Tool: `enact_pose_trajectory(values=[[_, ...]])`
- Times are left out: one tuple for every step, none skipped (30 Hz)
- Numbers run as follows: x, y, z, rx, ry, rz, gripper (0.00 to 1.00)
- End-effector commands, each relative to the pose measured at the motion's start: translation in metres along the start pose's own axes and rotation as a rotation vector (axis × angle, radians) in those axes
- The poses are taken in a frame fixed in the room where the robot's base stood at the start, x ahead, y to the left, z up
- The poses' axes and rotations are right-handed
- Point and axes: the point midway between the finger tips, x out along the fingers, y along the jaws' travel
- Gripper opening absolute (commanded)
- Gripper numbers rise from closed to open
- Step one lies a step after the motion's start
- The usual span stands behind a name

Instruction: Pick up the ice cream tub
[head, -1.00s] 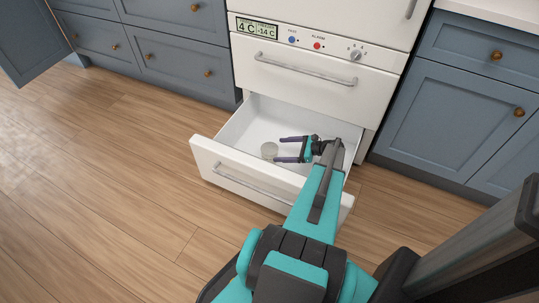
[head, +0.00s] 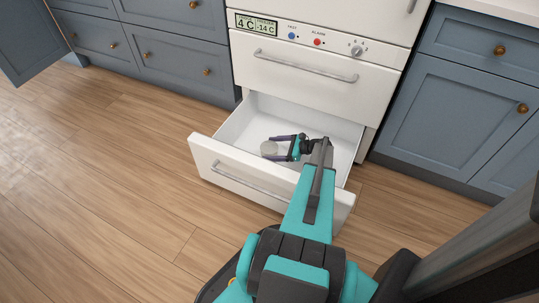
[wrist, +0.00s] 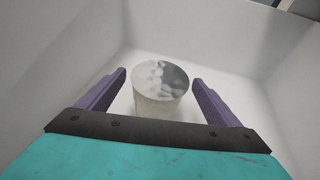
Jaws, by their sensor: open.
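The ice cream tub (head: 269,148) is a small pale round tub with a shiny lid. It stands upright inside the open white freezer drawer (head: 230,178), left of the drawer's middle. My gripper (head: 271,148) is low in the drawer, its two fingers pointing left at the tub. In the wrist view, the tub (wrist: 161,90) sits between and slightly beyond the open purple fingers (wrist: 158,88). A gap shows on each side, and neither finger seems to touch it. The tub's lower front is partly hidden by the gripper's dark edge.
The drawer's white walls stand close around the gripper. Above it is a shut drawer with a bar handle (head: 305,68) and a control panel (head: 300,30). Blue cabinets (head: 455,110) flank the freezer. The wooden floor (head: 100,200) at left is clear.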

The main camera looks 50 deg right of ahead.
Motion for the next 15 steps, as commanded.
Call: enact_pose_trajectory(values=[[0.0072,0.0003,-0.0015,-0.001,0.000,0.001,0.86],[0.0099,0.0002,-0.0012,-0.001,0.000,0.001,0.86],[0.0128,0.0001,-0.0009,-0.001,0.000,0.001,0.86],[0.0143,0.0001,-0.0006,0.000,0.000,0.001,0.86],[0.0154,0.0001,-0.0004,0.000,-0.001,0.001,0.86],[0.0163,0.0000,0.0000,0.000,-0.001,0.000,0.86],[0.0166,0.0000,0.0002,0.000,-0.001,0.000,0.86],[0.0167,0.0000,0.0003,0.000,-0.001,0.000,0.86],[0.0167,-0.0001,0.0005,0.000,-0.001,0.000,0.86],[0.0166,0.0000,0.0005,0.000,-0.001,0.000,0.86],[0.0166,0.0000,0.0006,0.000,-0.001,0.000,0.86],[0.0167,0.0000,0.0006,0.000,-0.001,0.000,0.86],[0.0167,0.0001,0.0006,0.000,-0.001,0.000,0.86],[0.0167,0.0001,0.0006,0.000,-0.001,0.000,0.86],[0.0168,0.0001,0.0006,0.000,-0.001,0.001,0.86]])
